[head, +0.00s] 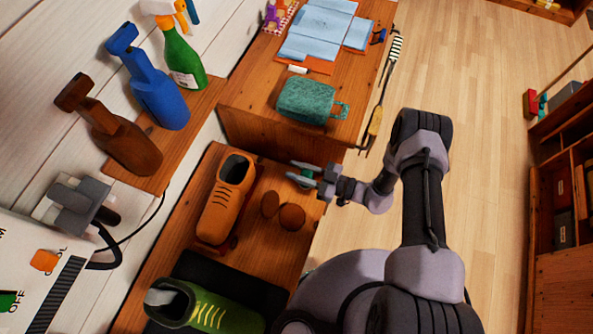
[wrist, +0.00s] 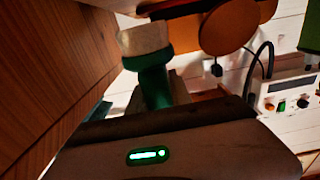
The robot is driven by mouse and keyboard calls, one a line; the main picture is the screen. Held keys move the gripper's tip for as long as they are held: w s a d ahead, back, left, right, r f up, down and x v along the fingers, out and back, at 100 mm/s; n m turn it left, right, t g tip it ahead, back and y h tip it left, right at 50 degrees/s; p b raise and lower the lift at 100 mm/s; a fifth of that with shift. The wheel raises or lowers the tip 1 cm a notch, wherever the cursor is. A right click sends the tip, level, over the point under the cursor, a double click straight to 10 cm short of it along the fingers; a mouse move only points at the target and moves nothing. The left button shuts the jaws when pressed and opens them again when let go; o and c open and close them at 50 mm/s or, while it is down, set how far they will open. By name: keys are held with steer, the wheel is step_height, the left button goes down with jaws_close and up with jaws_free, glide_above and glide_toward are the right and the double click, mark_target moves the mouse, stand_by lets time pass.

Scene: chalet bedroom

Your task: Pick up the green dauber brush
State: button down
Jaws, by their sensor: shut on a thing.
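The green dauber brush (wrist: 154,82) has a green body and a cream, block-like end, and shows close up in the wrist view. My gripper (head: 304,173) is shut on it, with the jaws around its green body. In the head view only a small green part of the brush (head: 307,174) shows between the jaws, at the right edge of the lower wooden surface (head: 262,232). The jaws hide the rest there. I cannot tell whether the brush touches the wood.
An orange shoe (head: 226,198) and two brown discs (head: 292,217) are left of my gripper. A green shoe (head: 205,308) lies nearer. Spray bottles (head: 155,88) line the left. Floor (head: 470,120) is open at right.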

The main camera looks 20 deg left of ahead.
steer(key=s+d+r+p, duration=0.1)
steer(key=s+d+p, duration=0.1)
steer(key=s+d, duration=0.8)
steer(key=shift+s+d, duration=0.2)
steer(key=shift+s, duration=0.55)
steer(key=shift+r, duration=0.1)
